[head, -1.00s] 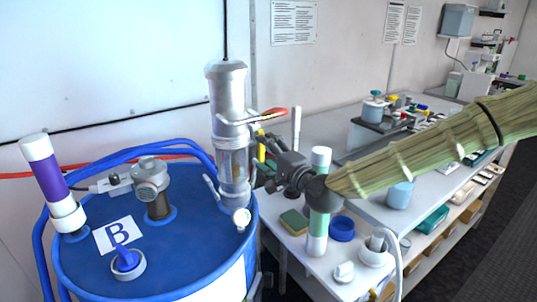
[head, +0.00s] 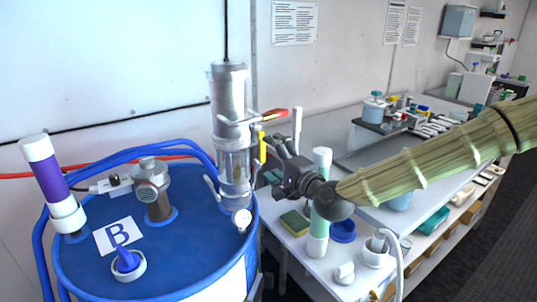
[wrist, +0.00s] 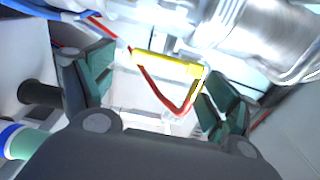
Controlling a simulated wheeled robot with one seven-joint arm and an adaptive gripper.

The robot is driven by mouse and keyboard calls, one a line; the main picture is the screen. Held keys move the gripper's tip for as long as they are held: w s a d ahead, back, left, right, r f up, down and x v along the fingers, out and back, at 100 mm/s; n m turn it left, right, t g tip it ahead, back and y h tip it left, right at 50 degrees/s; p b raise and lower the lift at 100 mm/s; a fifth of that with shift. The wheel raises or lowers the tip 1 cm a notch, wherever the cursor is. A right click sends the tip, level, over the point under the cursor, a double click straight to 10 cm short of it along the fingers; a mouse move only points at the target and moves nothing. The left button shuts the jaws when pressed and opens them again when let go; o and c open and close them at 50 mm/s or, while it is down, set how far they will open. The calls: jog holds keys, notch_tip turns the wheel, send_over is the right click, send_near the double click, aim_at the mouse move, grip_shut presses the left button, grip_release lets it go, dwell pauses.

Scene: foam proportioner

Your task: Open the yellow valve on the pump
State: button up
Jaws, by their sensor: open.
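The pump is a silver and clear upright cylinder (head: 232,130) on the blue drum. A yellow valve handle (head: 262,148) stands upright at its right side in the head view. In the wrist view the yellow handle (wrist: 168,61) lies crosswise between my fingers, nearer the right one, with a red bent part (wrist: 165,102) below it. My gripper (head: 274,160) is open just right of the yellow handle. In the wrist view my gripper (wrist: 158,82) shows its teal finger pads spread apart. I cannot tell whether the right finger touches the handle.
A red-and-yellow lever (head: 266,116) sticks out above the yellow handle. A white-and-green tube (head: 320,205) stands on the bench below my wrist. The blue drum (head: 95,270) carries a purple-and-white cylinder (head: 45,170). A sponge (head: 295,222) lies on the bench.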

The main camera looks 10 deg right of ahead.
jog(key=v, duration=0.9)
jog(key=shift+s+d, duration=0.1)
jog(key=s+a+f+n+g+h, duration=0.1)
jog(key=s+f+n+g, duration=0.3)
jog(key=f, duration=1.2)
jog(key=s+a+f+n+g+h, duration=0.15)
jog(key=s+f+g, duration=0.45)
jog(key=f, duration=1.1)
jog(key=s+d+f+n+g+h, duration=0.2)
jog(key=s+d+f+n+g, duration=0.1)
jog(key=s+f, duration=0.7)
jog(key=s+d+f+n+g+h, duration=0.3)
jog(key=s+f, duration=0.7)
jog(key=s, duration=0.5)
jog(key=shift+s+d+f+n, duration=0.35)
jog(key=shift+d+n, duration=0.3)
jog(key=shift+d, duration=0.55)
